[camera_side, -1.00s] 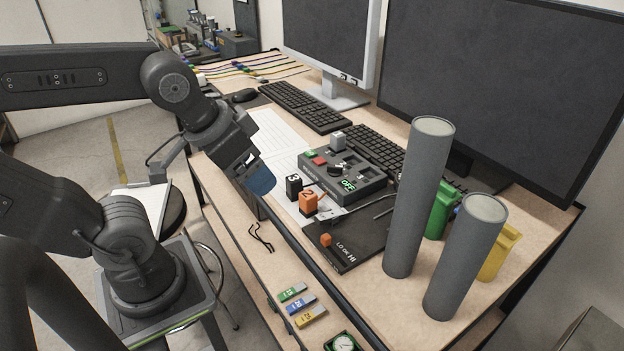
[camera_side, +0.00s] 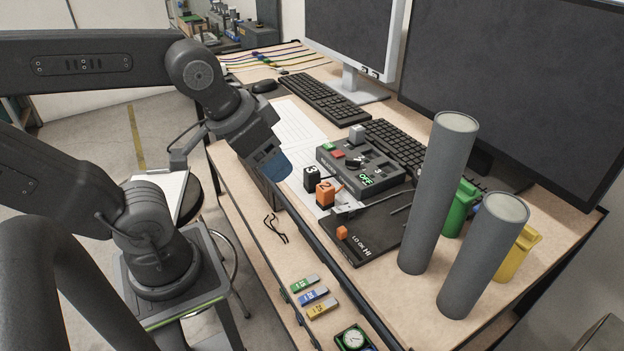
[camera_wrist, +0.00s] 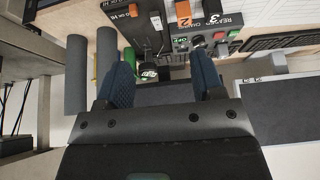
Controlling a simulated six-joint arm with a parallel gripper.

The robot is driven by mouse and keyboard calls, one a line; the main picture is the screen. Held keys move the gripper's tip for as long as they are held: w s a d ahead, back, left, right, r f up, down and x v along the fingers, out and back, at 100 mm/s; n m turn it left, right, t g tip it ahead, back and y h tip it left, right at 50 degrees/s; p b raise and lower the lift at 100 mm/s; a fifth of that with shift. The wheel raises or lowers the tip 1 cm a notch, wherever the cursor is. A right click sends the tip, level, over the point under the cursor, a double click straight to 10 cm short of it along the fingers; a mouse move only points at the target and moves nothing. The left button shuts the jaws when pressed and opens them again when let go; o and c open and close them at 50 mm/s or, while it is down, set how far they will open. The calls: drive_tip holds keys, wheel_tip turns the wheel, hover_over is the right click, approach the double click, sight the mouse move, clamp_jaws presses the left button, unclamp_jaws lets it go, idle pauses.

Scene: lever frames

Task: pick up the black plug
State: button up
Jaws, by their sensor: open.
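The black plug (camera_side: 312,178), a small upright block marked 3, stands beside an orange plug (camera_side: 325,193) marked 2, in front of the grey control box (camera_side: 362,168). In the wrist view the black plug (camera_wrist: 212,8) is at the top edge, partly cut off, with the orange plug (camera_wrist: 184,12) to its left. My gripper (camera_side: 277,167), with blue fingers, is left of the black plug in the side view and apart from it. In the wrist view my gripper (camera_wrist: 163,78) is open, with nothing held between its fingers.
A black LO OK HI panel (camera_side: 362,242) with a small orange knob lies in front. Two tall grey cylinders (camera_side: 437,195) stand to the right, near green (camera_side: 460,208) and yellow (camera_side: 518,254) containers. Keyboards (camera_side: 322,102) and monitors stand behind.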

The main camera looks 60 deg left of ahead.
drive_tip(key=m+g+y, duration=0.5)
drive_tip(key=m, duration=1.4)
approach(312, 171)
drive_tip(key=x, duration=1)
drive_tip(key=shift+w+a+f, duration=0.1)
drive_tip(key=shift+a+f, duration=0.1)
drive_tip(key=shift+f, duration=0.15)
drive_tip(key=shift+c, duration=0.4)
drive_tip(key=c, duration=0.9)
